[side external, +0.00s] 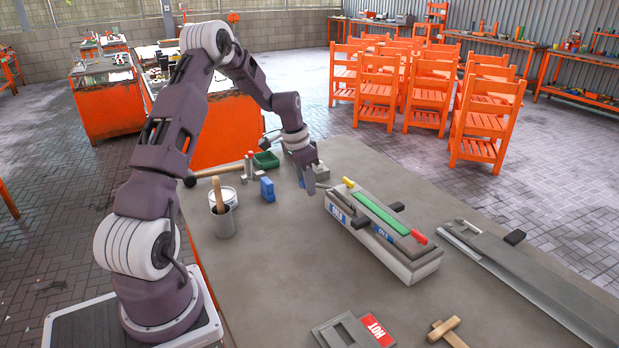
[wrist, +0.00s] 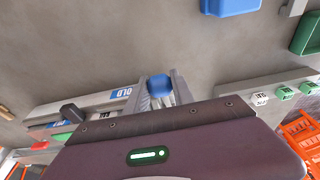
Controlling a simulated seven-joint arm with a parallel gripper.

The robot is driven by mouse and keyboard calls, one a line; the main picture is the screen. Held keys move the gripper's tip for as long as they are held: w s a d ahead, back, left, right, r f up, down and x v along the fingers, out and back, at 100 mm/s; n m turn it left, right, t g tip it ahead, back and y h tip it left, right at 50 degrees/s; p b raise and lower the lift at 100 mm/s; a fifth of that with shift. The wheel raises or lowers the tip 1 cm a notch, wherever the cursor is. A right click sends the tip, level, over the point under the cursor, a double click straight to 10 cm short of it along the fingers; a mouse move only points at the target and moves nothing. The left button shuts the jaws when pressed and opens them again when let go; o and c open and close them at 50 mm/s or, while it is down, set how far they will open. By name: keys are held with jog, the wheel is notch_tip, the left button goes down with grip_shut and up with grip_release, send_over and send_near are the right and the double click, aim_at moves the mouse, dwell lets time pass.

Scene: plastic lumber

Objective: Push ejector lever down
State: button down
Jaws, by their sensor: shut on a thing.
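A long grey mould (side external: 385,235) with a green strip on top, a yellow piece at its far end and a red piece at its near end lies on the table. It also shows in the wrist view (wrist: 95,108), left of the fingers. My gripper (side external: 309,187) is low beside the mould's far end. In the wrist view my gripper (wrist: 163,90) is shut on a blue knob (wrist: 159,84), with a finger on each side. A thin rod (side external: 325,187) runs between the fingers and the mould in the side view. The knob itself is hidden there.
A blue block (side external: 267,189), a cup with a wooden handle (side external: 222,222), a white tub and a green bin (side external: 266,160) stand left of my gripper. A long grey rail (side external: 530,275) lies right. A red HOT plate (side external: 376,331) lies in front.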

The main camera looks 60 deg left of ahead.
aim_at(305, 211)
jog(key=shift+s+f+t, duration=0.25)
jog(key=shift+f+t, duration=0.05)
jog(key=shift+f, duration=0.15)
jog(key=shift+s+f, duration=0.25)
jog(key=shift+f, duration=0.9)
jog(key=shift+s+f, duration=0.25)
jog(key=shift+f, duration=0.9)
jog(key=c, duration=1.1)
grip_release()
